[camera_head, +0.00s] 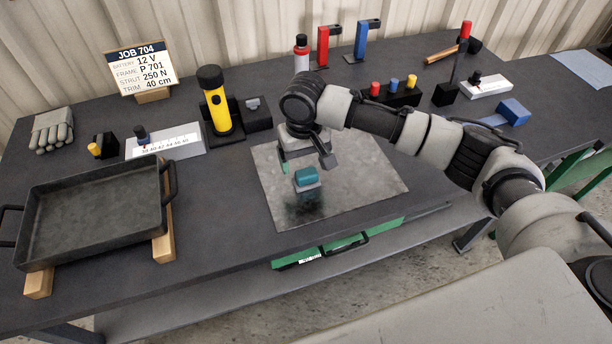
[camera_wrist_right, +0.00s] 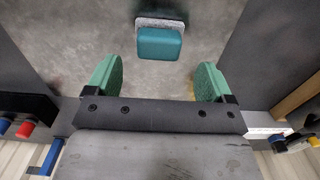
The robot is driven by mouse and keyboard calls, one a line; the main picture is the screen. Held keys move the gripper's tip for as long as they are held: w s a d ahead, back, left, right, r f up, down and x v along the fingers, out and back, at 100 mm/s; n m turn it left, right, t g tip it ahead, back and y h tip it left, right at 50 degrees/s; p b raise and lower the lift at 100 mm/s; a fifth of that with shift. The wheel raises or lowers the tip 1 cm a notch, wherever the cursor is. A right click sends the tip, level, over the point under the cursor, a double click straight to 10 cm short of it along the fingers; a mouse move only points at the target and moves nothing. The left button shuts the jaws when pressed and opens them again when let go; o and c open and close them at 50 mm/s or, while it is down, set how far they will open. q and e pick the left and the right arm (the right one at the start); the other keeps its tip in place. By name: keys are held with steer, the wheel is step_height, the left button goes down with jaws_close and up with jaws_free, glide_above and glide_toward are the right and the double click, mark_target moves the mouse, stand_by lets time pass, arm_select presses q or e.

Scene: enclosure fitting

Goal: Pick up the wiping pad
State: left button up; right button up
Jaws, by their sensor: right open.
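The wiping pad (camera_head: 307,178) has a teal block on top and a pale grey base. It lies on the grey metal sheet (camera_head: 370,181) in the middle of the table. My right gripper (camera_head: 306,165) is open and empty, just above and behind the pad in the head view. In the right wrist view the pad (camera_wrist_right: 160,43) is ahead of the two green fingers (camera_wrist_right: 156,80), roughly centred between them and not touched by them. A dark smudged patch (camera_head: 303,208) shows on the sheet in front of the pad. My left gripper is not seen.
A dark tray (camera_head: 95,217) rests on wooden blocks at the left. A yellow flashlight (camera_head: 217,108) and a white scale block (camera_head: 165,142) stand behind it. Red and blue brackets (camera_head: 361,40) stand at the back. The sheet around the pad is clear.

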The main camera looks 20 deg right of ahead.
mark_target(306, 171)
steer(key=f, duration=0.3)
steer(key=shift+s+d+f+p, duration=0.15)
steer(key=shift+s+f+p, duration=0.15)
steer(key=shift+f, duration=0.4)
steer(key=shift+w+f, duration=0.1)
steer(key=shift+f, duration=0.05)
steer(key=c, duration=0.5)
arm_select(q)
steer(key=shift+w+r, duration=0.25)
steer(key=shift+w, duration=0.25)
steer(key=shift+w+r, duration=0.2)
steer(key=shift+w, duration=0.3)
arm_select(e)
steer(key=c, duration=0.5)
steer(key=shift+r, duration=0.2)
